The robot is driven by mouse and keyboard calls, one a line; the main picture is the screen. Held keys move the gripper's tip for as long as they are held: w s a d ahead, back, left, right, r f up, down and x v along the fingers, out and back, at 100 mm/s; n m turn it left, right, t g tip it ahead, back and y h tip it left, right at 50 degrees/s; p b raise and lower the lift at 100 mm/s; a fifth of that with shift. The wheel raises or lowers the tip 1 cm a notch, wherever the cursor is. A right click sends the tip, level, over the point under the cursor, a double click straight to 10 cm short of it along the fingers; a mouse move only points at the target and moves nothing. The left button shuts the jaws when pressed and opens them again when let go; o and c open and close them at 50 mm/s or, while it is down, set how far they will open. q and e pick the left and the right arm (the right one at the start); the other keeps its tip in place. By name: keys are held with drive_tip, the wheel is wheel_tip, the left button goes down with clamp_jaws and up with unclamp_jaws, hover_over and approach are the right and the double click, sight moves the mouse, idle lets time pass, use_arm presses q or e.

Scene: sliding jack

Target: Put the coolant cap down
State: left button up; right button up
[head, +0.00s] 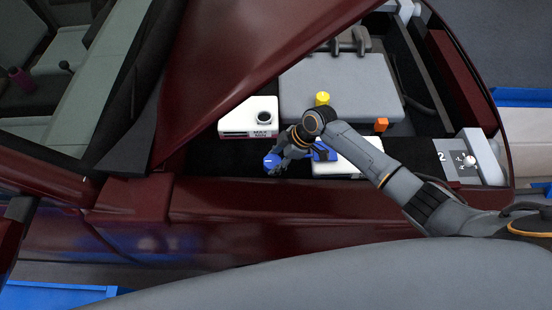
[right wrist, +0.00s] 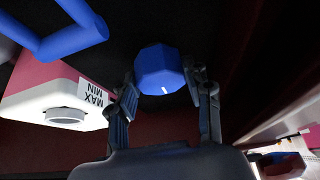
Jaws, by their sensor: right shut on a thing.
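The coolant cap, a blue faceted knob, is in my right gripper (head: 280,155), left of centre in the head view (head: 272,163). In the right wrist view the cap (right wrist: 160,70) sits between the two fingertips. My right gripper is shut on it. The cap is over the black strip (head: 215,160) along the near edge of the engine bay; I cannot tell whether it touches it. The white coolant tank (head: 249,117) with a MAX/MIN label has its round neck open; it also shows in the right wrist view (right wrist: 45,95). My left gripper is not in view.
A white tank (head: 358,157) with a blue part (head: 322,152) stands right of the gripper. A grey engine cover (head: 345,85) lies behind, with a yellow cap (head: 322,99) and an orange piece (head: 381,125). The raised dark red hood (head: 240,50) overhangs from the left.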

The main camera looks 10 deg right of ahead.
drive_tip(key=shift+f, duration=0.25)
drive_tip(key=o, duration=1.4)
drive_tip(key=shift+d+r, duration=0.1)
drive_tip(key=shift+r, duration=0.35)
drive_tip(key=b+v, duration=0.1)
drive_tip(key=v, duration=1)
drive_tip(key=shift+d+r, duration=0.1)
drive_tip(key=shift+r, duration=0.2)
